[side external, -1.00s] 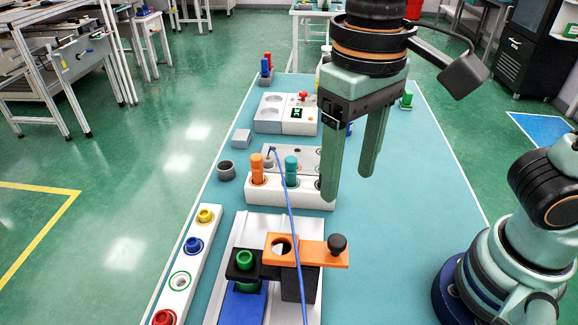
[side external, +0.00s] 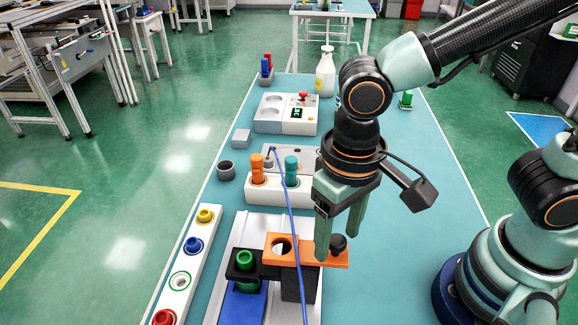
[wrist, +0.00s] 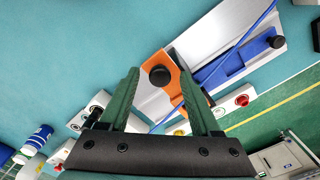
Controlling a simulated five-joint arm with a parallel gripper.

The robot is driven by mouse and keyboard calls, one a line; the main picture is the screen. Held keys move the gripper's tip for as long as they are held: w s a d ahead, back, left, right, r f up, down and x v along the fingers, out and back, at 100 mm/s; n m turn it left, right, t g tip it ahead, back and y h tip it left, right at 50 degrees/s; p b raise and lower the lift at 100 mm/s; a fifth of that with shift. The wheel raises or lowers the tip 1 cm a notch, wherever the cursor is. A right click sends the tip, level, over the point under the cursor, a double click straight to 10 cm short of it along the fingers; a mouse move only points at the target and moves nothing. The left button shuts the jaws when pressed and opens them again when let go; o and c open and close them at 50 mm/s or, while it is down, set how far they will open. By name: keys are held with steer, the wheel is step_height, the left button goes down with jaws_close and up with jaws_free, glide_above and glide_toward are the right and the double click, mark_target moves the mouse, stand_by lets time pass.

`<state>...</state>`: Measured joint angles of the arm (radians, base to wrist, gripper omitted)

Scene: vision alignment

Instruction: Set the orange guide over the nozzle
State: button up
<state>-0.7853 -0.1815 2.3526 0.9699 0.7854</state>
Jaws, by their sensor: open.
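The orange guide (side external: 308,251) is a flat plate with a round hole at its left and a black knob (side external: 340,241) at its right. It sits over a dark block on the white fixture. It also shows in the wrist view (wrist: 171,90), with its knob (wrist: 160,75) between my fingertips. My gripper (side external: 339,244) is open, with its fingers pointing down around the knob area; contact cannot be told. It also shows in the wrist view (wrist: 159,76). A green round piece (side external: 244,258) stands in a black block left of the guide. Which part is the nozzle is unclear.
A blue cable (side external: 286,195) runs across the guide. A white holder (side external: 308,191) with orange and teal handles stands behind. A white strip (side external: 184,281) with coloured rings lies left. A white bottle (side external: 326,72) stands farther back. The table right of the fixture is clear.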

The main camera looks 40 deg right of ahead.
steer(key=shift+c, duration=0.3)
jaws_close()
stand_by(1.1)
